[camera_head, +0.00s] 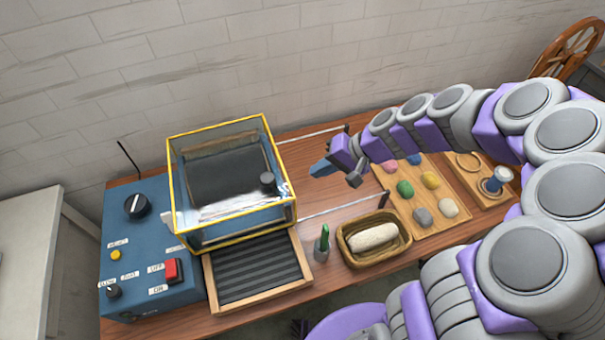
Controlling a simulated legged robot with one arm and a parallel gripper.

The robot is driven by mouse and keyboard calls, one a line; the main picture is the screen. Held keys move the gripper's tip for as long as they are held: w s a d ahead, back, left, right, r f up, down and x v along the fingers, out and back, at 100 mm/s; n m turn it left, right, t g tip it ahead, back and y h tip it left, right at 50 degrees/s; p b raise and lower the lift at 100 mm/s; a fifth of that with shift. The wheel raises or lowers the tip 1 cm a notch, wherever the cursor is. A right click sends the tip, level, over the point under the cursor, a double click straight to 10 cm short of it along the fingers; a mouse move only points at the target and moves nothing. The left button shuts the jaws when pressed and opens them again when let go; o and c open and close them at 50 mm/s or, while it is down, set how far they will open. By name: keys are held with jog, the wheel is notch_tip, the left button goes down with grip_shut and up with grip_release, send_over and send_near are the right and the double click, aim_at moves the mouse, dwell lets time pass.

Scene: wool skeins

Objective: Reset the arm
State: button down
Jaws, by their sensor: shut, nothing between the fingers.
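My gripper (325,167) is at the end of my purple and grey arm (450,105), which reaches in from the right. It is shut and holds nothing. It hangs above the wooden table (330,190), to the right of the yellow-framed clear box and to the left of the wool skeins. A green skein (405,188), a yellow skein (430,180), a grey skein (423,217) and a cream skein (448,207) lie on a wooden board (462,222). Pink and blue skeins lie partly hidden behind my arm.
A ribbed tray (257,272), a small cup (322,250) and a basket (345,240) holding a white roll (373,238) are along the front. A wooden wheel (568,50) stands at the back right.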

jog(key=s+d+r+n+g+h, duration=0.1)
jog(key=s+d+r+n+h, duration=0.15)
jog(key=s+r, duration=0.5)
jog(key=s+d+h, duration=0.3)
jog(key=s+d, duration=0.1)
jog(key=s, duration=0.6)
jog(key=s+d+m+g+h, duration=0.1)
jog(key=s+d+h, duration=0.2)
jog(key=s, duration=0.6)
jog(key=shift+s+d+f+g, duration=0.3)
jog(key=shift+s+d, duration=0.1)
jog(key=shift+d, duration=0.2)
jog(key=shift+d+m, duration=0.1)
jog(key=shift+m, duration=0.15)
